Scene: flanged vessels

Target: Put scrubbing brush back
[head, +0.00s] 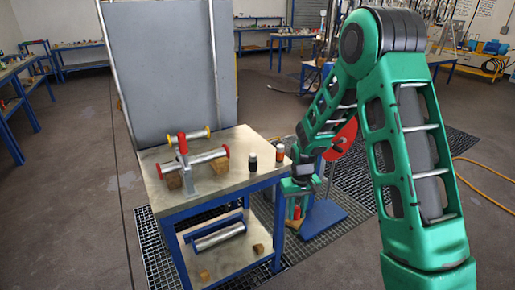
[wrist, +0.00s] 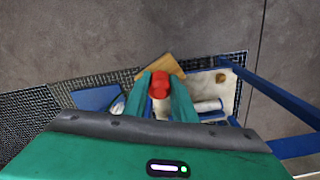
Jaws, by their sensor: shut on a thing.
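My gripper (head: 298,196) hangs beside the right end of the blue-framed work table, below the level of its top. In the wrist view its two green fingers (wrist: 162,100) are closed around a red part of the scrubbing brush (wrist: 159,84). A tan, wood-like part shows just beyond the fingertips. In the head view the brush (head: 297,213) is a small red and tan shape under the gripper, partly hidden by it. The brush's bristles cannot be made out.
The work table (head: 222,182) carries a pipe piece with red flanges (head: 195,160) and two small cylinders near its right edge. Its lower shelf (head: 215,262) holds a blue-framed pipe. A blue stand base (head: 323,218) lies on the floor grating to the right.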

